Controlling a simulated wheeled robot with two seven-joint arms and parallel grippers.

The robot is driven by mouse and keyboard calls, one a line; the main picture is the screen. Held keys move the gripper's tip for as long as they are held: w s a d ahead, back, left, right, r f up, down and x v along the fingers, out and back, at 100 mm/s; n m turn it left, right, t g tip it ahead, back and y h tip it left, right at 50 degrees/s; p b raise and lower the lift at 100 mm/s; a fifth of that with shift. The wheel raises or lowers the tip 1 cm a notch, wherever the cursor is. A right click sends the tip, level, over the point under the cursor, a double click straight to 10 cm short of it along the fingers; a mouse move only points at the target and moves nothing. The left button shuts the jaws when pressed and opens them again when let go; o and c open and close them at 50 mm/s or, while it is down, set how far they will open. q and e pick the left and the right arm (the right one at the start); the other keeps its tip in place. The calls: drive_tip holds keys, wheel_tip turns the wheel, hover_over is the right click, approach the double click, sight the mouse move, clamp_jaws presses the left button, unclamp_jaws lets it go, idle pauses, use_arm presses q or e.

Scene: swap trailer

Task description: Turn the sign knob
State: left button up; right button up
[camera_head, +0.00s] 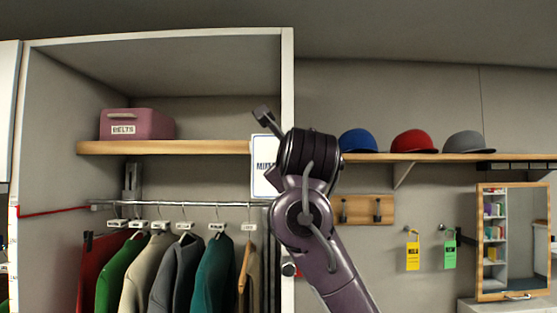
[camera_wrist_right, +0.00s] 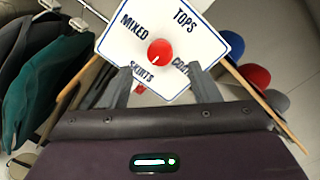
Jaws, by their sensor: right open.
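The white sign (camera_wrist_right: 205,42) has a blue border and a round red knob (camera_wrist_right: 160,51) in its middle. The words MIXED, TOPS and SKIRTS stand around the knob, with a fourth word partly hidden by a finger. A white mark on the knob points down-left, toward SKIRTS. My right gripper (camera_wrist_right: 161,72) is open, its two fingers either side of and just below the knob in the wrist view; contact cannot be told. In the head view the sign (camera_head: 263,168) is mostly hidden behind my right arm, and the knob is hidden. My left gripper is not in view.
Hanging clothes (camera_head: 170,270) are left of my arm, under a shelf with a pink BELTS box (camera_head: 137,124). Caps (camera_head: 415,141) sit on the right shelf (camera_head: 440,157), with hooks, tags and a mirror (camera_head: 520,240) below. A smaller red part (camera_wrist_right: 140,88) shows between the fingers.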

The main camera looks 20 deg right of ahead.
drive_tip(key=p+x, duration=0.3)
drive_tip(key=x, duration=0.3)
drive_tip(key=shift+w+d+p, duration=0.15)
drive_tip(key=shift+w+p, duration=0.15)
drive_tip(key=shift+p, duration=0.05)
drive_tip(key=shift+c, duration=0.3)
drive_tip(key=shift+f, duration=0.1)
drive_tip(key=c, duration=0.9)
